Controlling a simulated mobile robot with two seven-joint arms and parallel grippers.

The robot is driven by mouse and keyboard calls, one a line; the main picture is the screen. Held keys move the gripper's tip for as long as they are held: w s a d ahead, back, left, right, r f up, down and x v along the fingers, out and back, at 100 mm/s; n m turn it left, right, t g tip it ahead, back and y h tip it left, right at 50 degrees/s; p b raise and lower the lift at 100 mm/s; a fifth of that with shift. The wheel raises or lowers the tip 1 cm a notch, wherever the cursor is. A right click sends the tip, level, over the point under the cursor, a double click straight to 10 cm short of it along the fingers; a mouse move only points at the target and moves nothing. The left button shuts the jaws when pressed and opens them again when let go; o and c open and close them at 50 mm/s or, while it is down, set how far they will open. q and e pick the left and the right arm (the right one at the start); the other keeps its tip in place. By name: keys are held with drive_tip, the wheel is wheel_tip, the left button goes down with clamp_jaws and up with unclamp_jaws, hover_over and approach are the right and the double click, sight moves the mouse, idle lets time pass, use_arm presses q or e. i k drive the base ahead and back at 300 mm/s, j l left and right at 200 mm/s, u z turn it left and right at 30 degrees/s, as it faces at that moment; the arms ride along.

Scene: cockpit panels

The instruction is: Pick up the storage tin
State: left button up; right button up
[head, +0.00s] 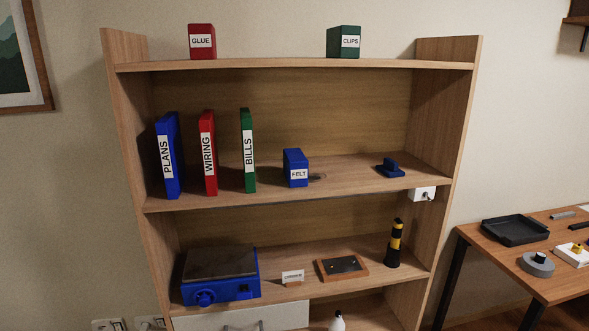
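Several small labelled boxes that look like storage tins stand on the shelf unit; I cannot tell which one the task means. A red one marked GLUE (202,42) is on the top board at the left. A dark green one marked CLIPS (344,42) is on the top board right of centre. A blue one marked FELT (295,168) is on the shelf below, with a small dark item beside it on its right. All stand upright. Neither of my grippers is in view.
The wooden shelf unit (290,65) also holds binders PLANS (167,155), WIRING (207,153) and BILLS (248,150), a blue stapler-like item (390,168), a blue machine (221,275) and a black-yellow cylinder (395,243). A table with a black tray (515,231) stands at right.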

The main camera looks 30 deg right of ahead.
sight(296, 163)
drive_tip(key=i+j+z, duration=0.4)
drive_tip(key=i+j, duration=0.4)
